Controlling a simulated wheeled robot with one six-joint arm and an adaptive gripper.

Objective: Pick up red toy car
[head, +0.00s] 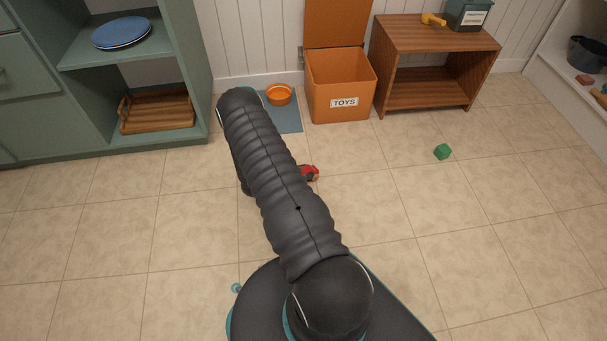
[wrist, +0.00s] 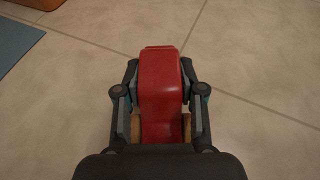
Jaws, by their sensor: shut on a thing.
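The red toy car (wrist: 160,82) fills the middle of the wrist view, between the two fingers of my gripper (wrist: 160,103). The fingers press on both its sides, so my gripper is shut on it. In the head view only a red end of the car (head: 310,173) with a wheel shows beside my arm. My arm hides the rest of the car and my gripper there. I cannot tell whether the car touches the floor.
An open orange toy box (head: 341,92) labelled TOYS stands by the wall. An orange bowl (head: 279,95) sits on a blue mat (head: 287,121). A green cube (head: 443,152) lies on the tiles. A wooden shelf (head: 435,36) stands right of the box. The floor between is clear.

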